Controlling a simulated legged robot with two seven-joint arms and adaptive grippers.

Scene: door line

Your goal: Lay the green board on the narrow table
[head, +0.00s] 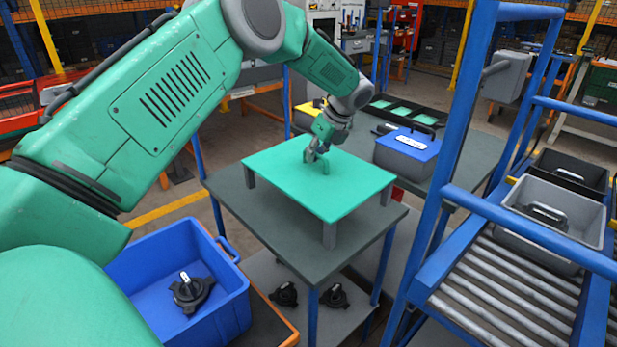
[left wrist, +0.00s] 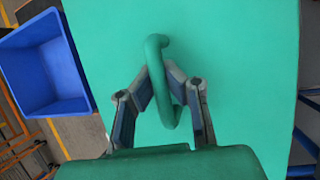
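The green board (head: 300,190) is flat and level above the narrow grey table (head: 270,228), with grey posts under its visible corners. The posts appear to reach the tabletop; I cannot tell whether they are fixed to the board. A green bar handle (left wrist: 160,78) rises from the board's middle. The board fills most of that view. My right gripper is in neither view.
A blue bin (head: 235,290) holding a black part (head: 190,292) stands at the front left. Black parts (head: 333,296) lie on a lower shelf. A blue-lidded grey box (head: 405,150) is behind the board. A blue frame and roller conveyor (head: 500,290) stand at right.

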